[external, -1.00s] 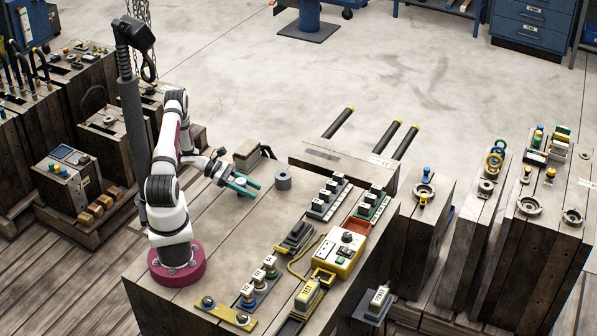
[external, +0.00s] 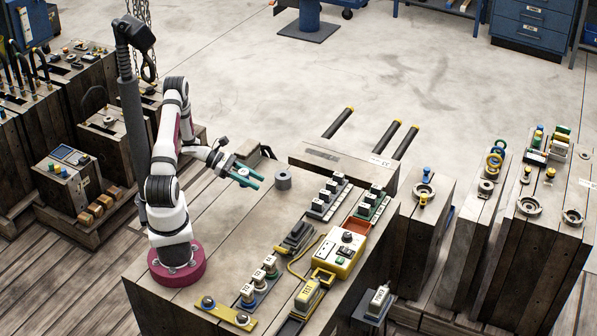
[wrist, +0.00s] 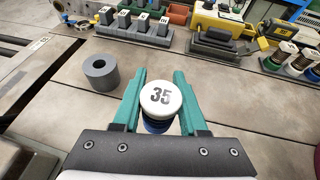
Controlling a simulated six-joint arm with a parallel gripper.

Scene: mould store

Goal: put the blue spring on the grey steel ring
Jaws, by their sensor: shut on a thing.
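My gripper (external: 254,179) has teal fingers and is shut on the blue spring, which has a white cap marked 35. In the wrist view the spring (wrist: 156,127) stands between the fingers (wrist: 160,76), its blue coils mostly hidden under the cap. In the external view the gripper is a little above the bench top, left of the grey steel ring. The ring (external: 283,185) is a short thick grey cylinder with a round hole. In the wrist view the ring (wrist: 102,84) stands upright on the bench, ahead and left of the spring, apart from it, with nothing on it.
A yellow tester box (external: 335,258) with a cable is at the bench's right side. A rack with capped springs (external: 259,285) is near the front. The bench around the ring is clear.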

